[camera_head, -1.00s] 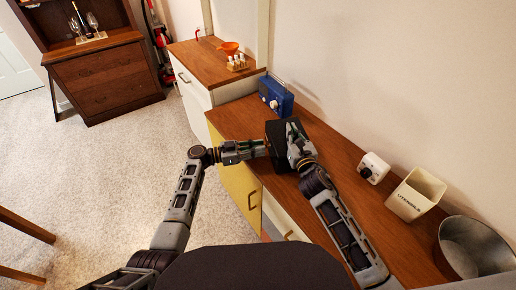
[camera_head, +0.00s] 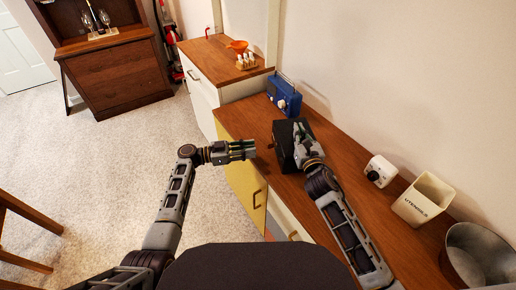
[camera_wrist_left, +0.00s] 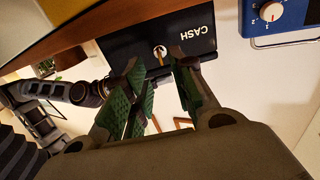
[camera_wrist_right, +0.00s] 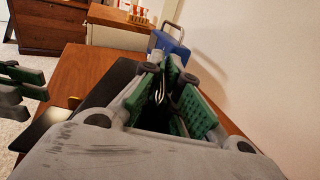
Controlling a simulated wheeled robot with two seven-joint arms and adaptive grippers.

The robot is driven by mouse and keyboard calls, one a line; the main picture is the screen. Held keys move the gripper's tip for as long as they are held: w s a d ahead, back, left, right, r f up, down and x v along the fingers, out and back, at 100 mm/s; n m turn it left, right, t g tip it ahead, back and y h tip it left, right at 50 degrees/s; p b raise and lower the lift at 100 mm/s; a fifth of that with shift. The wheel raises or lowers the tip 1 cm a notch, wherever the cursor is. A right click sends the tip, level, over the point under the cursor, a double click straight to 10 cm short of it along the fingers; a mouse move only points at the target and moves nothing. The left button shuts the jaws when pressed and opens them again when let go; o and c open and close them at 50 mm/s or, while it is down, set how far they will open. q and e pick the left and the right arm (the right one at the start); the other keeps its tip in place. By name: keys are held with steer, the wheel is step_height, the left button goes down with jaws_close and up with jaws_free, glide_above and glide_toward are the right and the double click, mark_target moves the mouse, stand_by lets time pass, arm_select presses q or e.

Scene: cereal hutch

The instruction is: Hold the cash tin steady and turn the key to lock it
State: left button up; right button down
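The black cash tin (camera_head: 284,153) stands on the brown counter. In the left wrist view its face, marked CASH (camera_wrist_left: 198,31), shows a round silver lock with a key (camera_wrist_left: 159,50) in it. My left gripper (camera_head: 249,149) is apart from the tin, out in front of the lock face; its green pads (camera_wrist_left: 160,88) are spread with nothing between them. My right gripper (camera_head: 302,138) is at the tin's top. In the right wrist view its pads (camera_wrist_right: 172,98) lie over the dark tin, with a thin shiny part between them; whether they grip it is unclear.
A blue radio (camera_head: 284,95) stands just behind the tin. A white timer-like box (camera_head: 380,171), a utensils pot (camera_head: 423,198) and a metal bowl (camera_head: 478,256) stand to the right. The wall runs along the back. Free floor lies left of the cabinets.

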arm_select(q)
steer(key=shift+s+a, duration=0.2)
steer(key=shift+a, duration=1.25)
steer(key=shift+s+a, duration=0.2)
steer(key=shift+a, duration=1.2)
arm_select(e)
steer(key=c, duration=1.5)
jaws_free()
steer(key=shift+c, duration=0.2)
steer(key=shift+s, duration=0.1)
steer(key=s+d, duration=0.1)
steer(key=s, duration=1)
steer(key=shift+s+d, duration=0.3)
steer(key=shift+d, duration=0.05)
steer(key=shift+a, duration=0.1)
